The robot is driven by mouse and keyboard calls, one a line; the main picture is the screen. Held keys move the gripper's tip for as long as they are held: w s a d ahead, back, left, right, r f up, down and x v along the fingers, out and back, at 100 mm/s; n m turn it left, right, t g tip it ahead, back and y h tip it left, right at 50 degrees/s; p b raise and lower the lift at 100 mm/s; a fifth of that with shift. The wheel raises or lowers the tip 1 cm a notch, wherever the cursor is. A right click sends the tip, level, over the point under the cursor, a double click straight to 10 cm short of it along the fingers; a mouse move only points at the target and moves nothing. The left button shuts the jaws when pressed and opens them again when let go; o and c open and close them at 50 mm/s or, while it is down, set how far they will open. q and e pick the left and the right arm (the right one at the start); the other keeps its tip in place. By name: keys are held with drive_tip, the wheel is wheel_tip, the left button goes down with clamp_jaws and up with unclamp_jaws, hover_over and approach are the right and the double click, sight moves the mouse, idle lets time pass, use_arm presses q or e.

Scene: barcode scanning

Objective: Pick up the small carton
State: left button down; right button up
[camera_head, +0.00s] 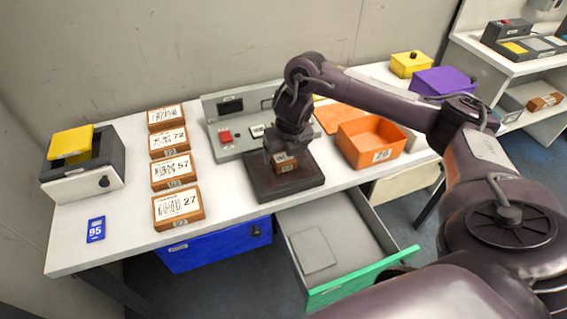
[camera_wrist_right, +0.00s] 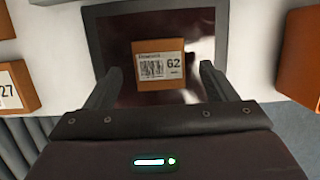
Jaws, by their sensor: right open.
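The small carton (camera_head: 286,163) is a brown box on the dark scanning pad (camera_head: 262,189) in the middle of the table. In the right wrist view the carton (camera_wrist_right: 160,66) shows a white label with a barcode and the number 62, and it lies between and just ahead of the open fingers. My right gripper (camera_head: 284,152) is open, pointing down close above the carton and hiding part of it in the head view. In the wrist view its fingers (camera_wrist_right: 158,85) stand either side of the carton with gaps. My left gripper is not in view.
Several numbered brown boxes (camera_head: 178,206) stand in a column left of the pad. An orange bin (camera_head: 371,143) stands to the right, and a grey panel (camera_head: 237,123) with a red button behind. An open drawer (camera_head: 330,228) with a green front sticks out below. A blue 95 tag (camera_head: 96,230) lies front left.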

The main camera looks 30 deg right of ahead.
drive_tip(key=shift+x, duration=0.9)
drive_tip(key=c, duration=1.1)
drive_tip(key=shift+r, duration=0.1)
drive_tip(key=shift+c, duration=0.2)
